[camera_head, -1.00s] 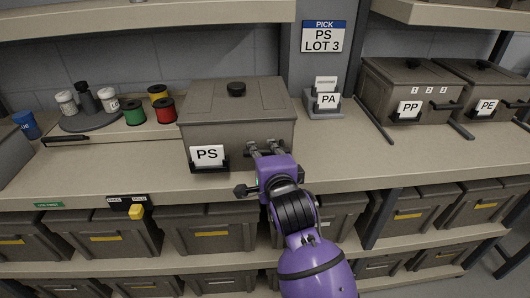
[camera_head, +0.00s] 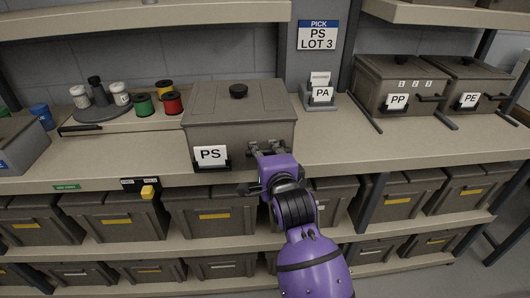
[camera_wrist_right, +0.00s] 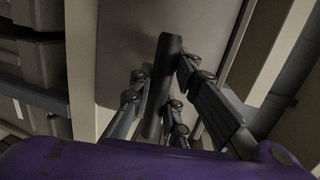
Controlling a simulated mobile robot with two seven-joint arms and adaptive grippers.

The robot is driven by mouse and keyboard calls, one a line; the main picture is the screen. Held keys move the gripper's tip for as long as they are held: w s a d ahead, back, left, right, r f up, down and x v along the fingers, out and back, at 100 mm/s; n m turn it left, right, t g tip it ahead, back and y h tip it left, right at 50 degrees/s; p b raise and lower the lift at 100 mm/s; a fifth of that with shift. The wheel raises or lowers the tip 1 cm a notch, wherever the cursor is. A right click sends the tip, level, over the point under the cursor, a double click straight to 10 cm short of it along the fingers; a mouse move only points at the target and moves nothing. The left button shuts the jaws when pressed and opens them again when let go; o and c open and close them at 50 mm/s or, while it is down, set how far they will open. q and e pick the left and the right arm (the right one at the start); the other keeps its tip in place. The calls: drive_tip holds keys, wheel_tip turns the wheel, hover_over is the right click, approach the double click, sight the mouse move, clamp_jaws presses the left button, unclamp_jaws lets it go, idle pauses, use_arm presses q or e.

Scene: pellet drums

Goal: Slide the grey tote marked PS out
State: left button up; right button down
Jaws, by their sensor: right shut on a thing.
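The grey tote marked PS (camera_head: 240,112) stands on the shelf with its lid on and a black knob on top. Its white PS card (camera_head: 210,155) sits in a dark holder at the lower left of its front. My right gripper (camera_head: 267,147) is at the right part of the tote's front, shut on the dark handle. In the right wrist view, the fingers of my right gripper (camera_wrist_right: 155,100) stand on both sides of the dark bar handle (camera_wrist_right: 168,70) in front of the tote's face. My left gripper is not in view.
Spools and white-capped jars (camera_head: 120,94) stand left of the tote. A card holder marked PA (camera_head: 321,95) stands to its right. Totes marked PP (camera_head: 398,80) and PE (camera_head: 472,82) are farther right. Several bins (camera_head: 209,210) fill the shelf below.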

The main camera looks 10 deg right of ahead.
drive_tip(key=c, duration=1.6)
unclamp_jaws()
drive_tip(key=s, duration=0.4)
drive_tip(key=s+r, duration=0.1)
drive_tip(key=s, duration=0.2)
drive_tip(key=s+r, duration=0.1)
drive_tip(key=s, duration=0.3)
drive_tip(key=shift+s+r, duration=0.2)
drive_tip(key=shift+s, duration=0.15)
drive_tip(key=shift+f, duration=0.1)
